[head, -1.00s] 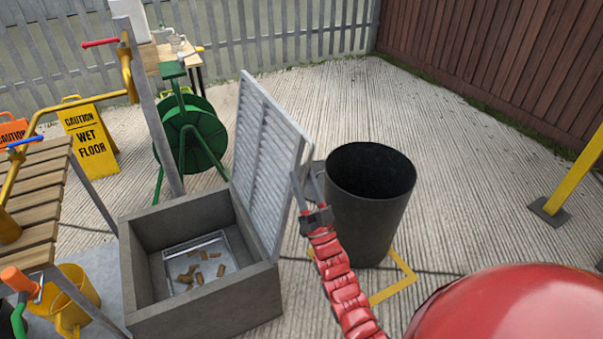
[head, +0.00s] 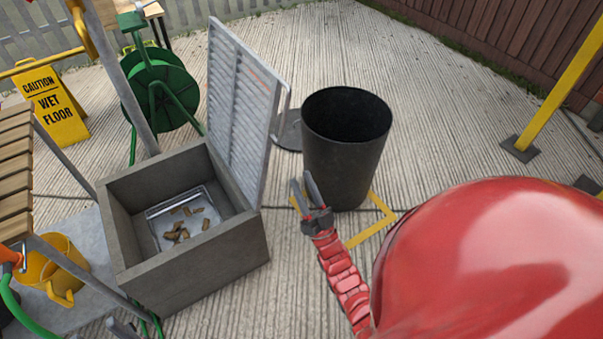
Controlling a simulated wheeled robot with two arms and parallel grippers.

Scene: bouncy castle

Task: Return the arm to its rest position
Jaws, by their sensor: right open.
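My right gripper (head: 303,183) is at the end of the red segmented arm (head: 342,275). Its two grey fingers point up and are apart, with nothing between them. It is in front of the dark round bin (head: 340,165), near its lower left side, and right of the open grey box (head: 190,265). I cannot tell whether it touches the bin. Small grey tips (head: 120,328) at the bottom edge look like my left gripper, mostly cut off by the frame.
The box's louvred lid (head: 240,110) stands up; a clear tray (head: 160,224) with several brown pieces lies inside. A green hose reel (head: 160,90), wet floor sign (head: 54,105) and yellow bucket (head: 62,268) are left. A yellow post (head: 560,85) stands right.

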